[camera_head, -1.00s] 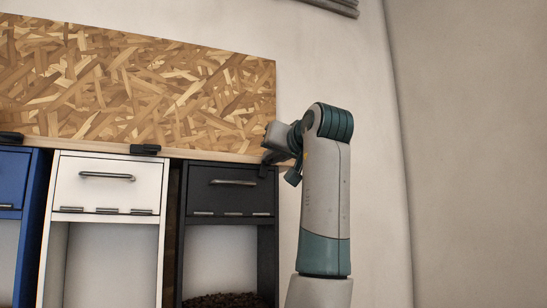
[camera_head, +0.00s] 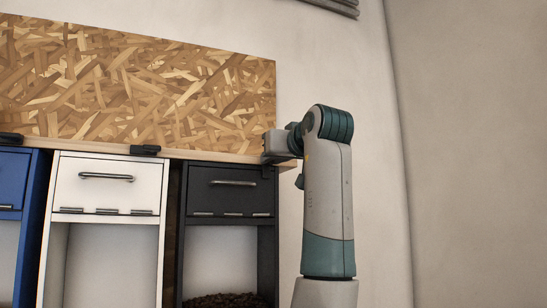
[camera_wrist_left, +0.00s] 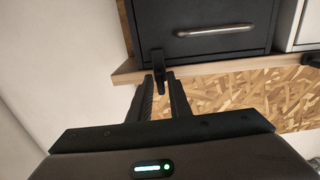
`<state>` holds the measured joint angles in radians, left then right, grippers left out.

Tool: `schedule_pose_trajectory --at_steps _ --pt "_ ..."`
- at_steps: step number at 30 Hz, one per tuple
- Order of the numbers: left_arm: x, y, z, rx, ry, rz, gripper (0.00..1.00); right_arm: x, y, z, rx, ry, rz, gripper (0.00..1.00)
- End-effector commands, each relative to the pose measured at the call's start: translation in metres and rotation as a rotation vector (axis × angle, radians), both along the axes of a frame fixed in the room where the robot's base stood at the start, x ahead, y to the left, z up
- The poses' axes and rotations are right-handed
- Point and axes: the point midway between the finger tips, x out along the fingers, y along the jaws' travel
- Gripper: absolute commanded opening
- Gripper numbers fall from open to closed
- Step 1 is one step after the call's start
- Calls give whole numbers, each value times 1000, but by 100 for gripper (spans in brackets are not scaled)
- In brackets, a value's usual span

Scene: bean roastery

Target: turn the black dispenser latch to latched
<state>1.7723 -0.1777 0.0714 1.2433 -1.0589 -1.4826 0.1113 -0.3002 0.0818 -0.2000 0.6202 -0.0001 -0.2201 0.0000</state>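The black dispenser (camera_head: 232,177) stands at the right end of the row. Its black latch (camera_wrist_left: 158,62) sits at the wooden ledge, at the dispenser's outer corner. In the wrist view, the latch stands across the ledge edge and overlaps the dispenser front; in the head view its lower end (camera_head: 265,172) shows below my gripper. My left gripper (camera_wrist_left: 161,80) is at the latch, with one finger on each side of it and a narrow gap between the fingers. Whether the fingers touch the latch is unclear. The left gripper in the head view (camera_head: 270,158) hides the latch's upper part. My right gripper is out of view.
A white dispenser (camera_head: 107,186) and a blue dispenser (camera_head: 12,180) stand to the left, each with a black latch lying along the ledge. A chipboard panel (camera_head: 150,95) rises above the wooden ledge (camera_head: 205,155). The wall to the right is bare.

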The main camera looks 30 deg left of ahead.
Motion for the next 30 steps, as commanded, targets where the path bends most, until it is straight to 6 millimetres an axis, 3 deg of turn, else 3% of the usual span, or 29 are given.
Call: schedule_pose_trajectory --at_steps 17,30 --pt "-7 -8 0 5 -4 -1 28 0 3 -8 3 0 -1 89" --pt "-55 -65 -3 5 -5 -3 28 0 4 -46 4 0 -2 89"
